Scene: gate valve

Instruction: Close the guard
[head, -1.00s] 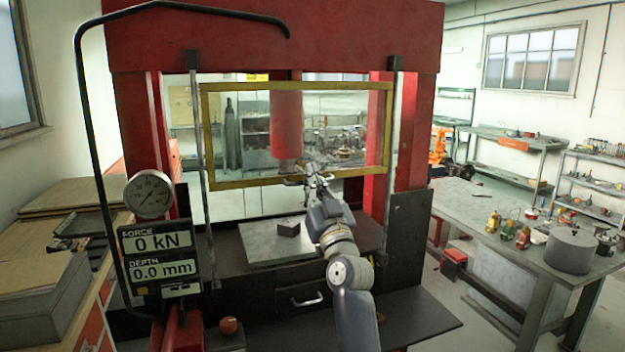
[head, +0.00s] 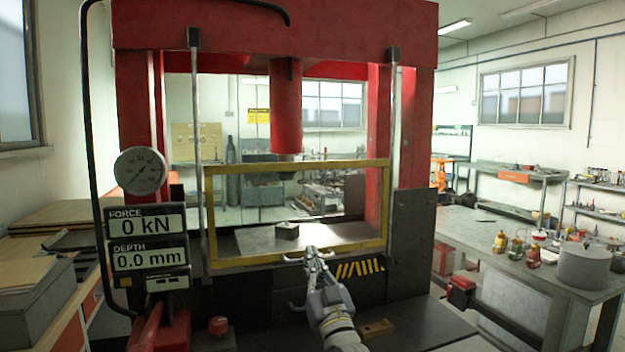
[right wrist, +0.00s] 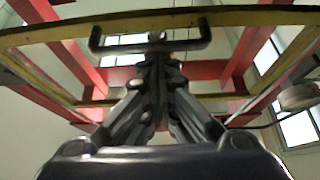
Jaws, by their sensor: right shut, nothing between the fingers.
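The guard (head: 235,262) is a clear panel in a yellow frame on the front of the red press. It is low on its two rails, with its bottom bar in front of the press bed's front edge. In the right wrist view, the guard's yellow bar (right wrist: 250,16) crosses the top, with a dark handle (right wrist: 96,40) on it. My right gripper (head: 316,258) is at the middle of the bottom bar. Its fingers (right wrist: 157,52) are shut and empty, with their tips at the handle's crossbar. Whether they touch it is unclear. My left gripper is out of view.
A small dark block (head: 288,230) lies on the press bed (head: 345,233) behind the guard. A gauge (head: 141,170) and a display (head: 147,240) reading 0 kN and 0.0 mm are at the left. A workbench (head: 455,228) with several items stands at the right.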

